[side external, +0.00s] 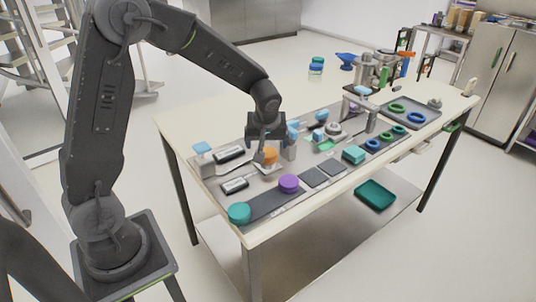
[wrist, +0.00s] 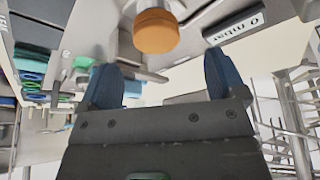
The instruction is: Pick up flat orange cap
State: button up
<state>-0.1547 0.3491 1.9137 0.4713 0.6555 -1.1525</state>
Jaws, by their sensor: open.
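The orange cap (side external: 270,156) sits at the left part of the table, on or just above a small pale stand whose contact I cannot make out. In the wrist view the orange cap (wrist: 156,34) shows as a short round piece at the top centre, beyond the fingertips. My gripper (side external: 272,148) is over the table, right by the cap and partly in front of it. In the wrist view my gripper (wrist: 160,70) is open, with its two dark blue fingers apart and nothing between them.
A labelled black-and-white block (side external: 235,186) lies left of the cap, and another (side external: 230,154) lies behind it. A purple round piece (side external: 289,183) and a teal round piece (side external: 239,212) are near the front edge. Metal fixtures (side external: 352,110) stand to the right.

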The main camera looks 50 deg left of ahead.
aim_at(268, 151)
jog(key=shift+w+x, duration=0.15)
jog(key=shift+x, duration=1.35)
jog(key=shift+w+x, duration=0.15)
jog(key=shift+x, duration=1.3)
jog(key=shift+r, duration=0.1)
jog(key=shift+c, duration=0.3)
jog(key=c, duration=0.8)
jog(key=shift+c, duration=0.2)
jog(key=shift+r, duration=0.1)
